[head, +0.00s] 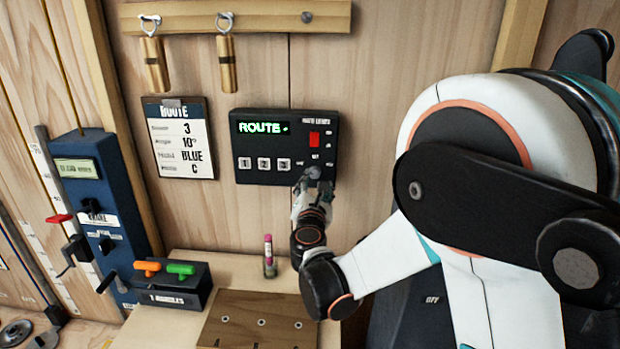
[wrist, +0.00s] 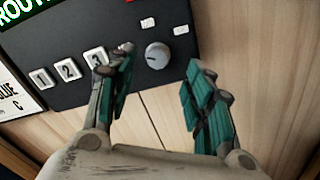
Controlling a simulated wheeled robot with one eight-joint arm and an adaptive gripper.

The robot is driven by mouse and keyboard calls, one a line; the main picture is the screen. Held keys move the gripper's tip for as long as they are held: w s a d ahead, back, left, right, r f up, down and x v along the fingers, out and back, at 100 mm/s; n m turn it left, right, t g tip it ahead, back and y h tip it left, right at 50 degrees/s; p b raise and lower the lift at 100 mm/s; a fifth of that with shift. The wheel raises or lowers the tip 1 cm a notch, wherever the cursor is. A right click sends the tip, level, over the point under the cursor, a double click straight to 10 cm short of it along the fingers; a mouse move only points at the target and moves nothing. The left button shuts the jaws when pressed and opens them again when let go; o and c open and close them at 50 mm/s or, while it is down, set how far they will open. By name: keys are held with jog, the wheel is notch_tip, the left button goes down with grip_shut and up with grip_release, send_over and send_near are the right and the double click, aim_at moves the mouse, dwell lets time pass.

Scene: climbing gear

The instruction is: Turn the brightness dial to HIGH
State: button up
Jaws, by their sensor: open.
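The brightness dial (wrist: 157,55) is a round grey knob on the lower right of the black route panel (head: 255,183). In the wrist view it shows between and beyond my two fingertips, apart from both. In the head view the dial (head: 315,172) is partly covered by my gripper (head: 312,190), which is just below it. My gripper also shows in the wrist view (wrist: 160,80), open and empty, with teal finger pads on both sides. Small labels lie around the dial, too small to read.
The panel has a green lit display (head: 262,127), a red switch (head: 314,139) and numbered buttons (head: 264,163). A route card (head: 181,140) hangs left of it. Below, a pink-capped tube (head: 268,255) stands near a handle box (head: 172,290). A blue device (head: 95,190) is farther left.

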aim_at(315, 174)
jog(key=shift+w+a, duration=0.15)
jog(key=shift+w, duration=2.65)
jog(key=shift+c, duration=0.6)
jog(key=c, duration=1)
